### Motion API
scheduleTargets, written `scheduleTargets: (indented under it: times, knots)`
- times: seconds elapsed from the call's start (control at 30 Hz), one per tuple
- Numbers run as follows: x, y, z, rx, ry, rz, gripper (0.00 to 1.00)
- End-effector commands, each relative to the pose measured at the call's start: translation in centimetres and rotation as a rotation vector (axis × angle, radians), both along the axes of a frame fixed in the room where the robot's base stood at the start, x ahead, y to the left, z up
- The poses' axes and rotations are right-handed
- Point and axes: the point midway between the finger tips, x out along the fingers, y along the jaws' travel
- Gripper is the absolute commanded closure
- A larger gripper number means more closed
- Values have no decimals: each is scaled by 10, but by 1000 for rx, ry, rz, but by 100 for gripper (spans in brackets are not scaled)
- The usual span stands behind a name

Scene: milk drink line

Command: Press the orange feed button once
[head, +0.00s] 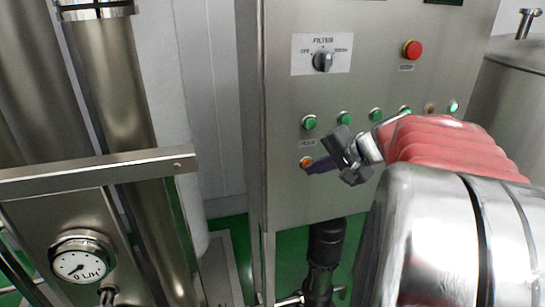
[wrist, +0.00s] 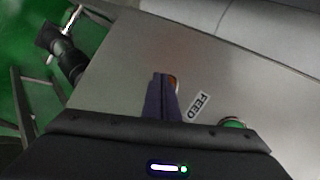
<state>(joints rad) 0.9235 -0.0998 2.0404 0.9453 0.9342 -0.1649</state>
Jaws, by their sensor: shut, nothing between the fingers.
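The orange feed button (head: 305,161) sits low on the left of the steel control panel, under a small label. In the head view my gripper (head: 311,168) reaches in from the right, its dark shut fingertips overlapping the button's lower right edge. In the wrist view an orange sliver of the button (wrist: 174,82) shows beside the tips of my shut fingers (wrist: 160,80), which hide the rest of it. The FEED label (wrist: 198,106) lies to the right. The fingers hold nothing. I cannot tell whether the tips touch the button.
A row of green buttons (head: 309,122) runs above. A filter selector knob (head: 322,61) and a red mushroom button (head: 412,49) are higher up. A black pipe fitting (head: 326,245) stands below the panel. A metal rail (head: 95,172) and gauge (head: 82,265) are at left.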

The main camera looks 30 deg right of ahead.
Motion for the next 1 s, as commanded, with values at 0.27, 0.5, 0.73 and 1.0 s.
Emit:
scheduleTargets:
  times: [0.27, 0.5, 0.73, 1.0]
  knots:
    - [0, 0, 0, -1, 0, -1, 100]
    - [-8, 2, 0, -1, 0, -1, 100]
    - [-16, 5, 0, 0, 0, -1, 100]
    - [-16, 5, 0, 0, 0, 0, 100]
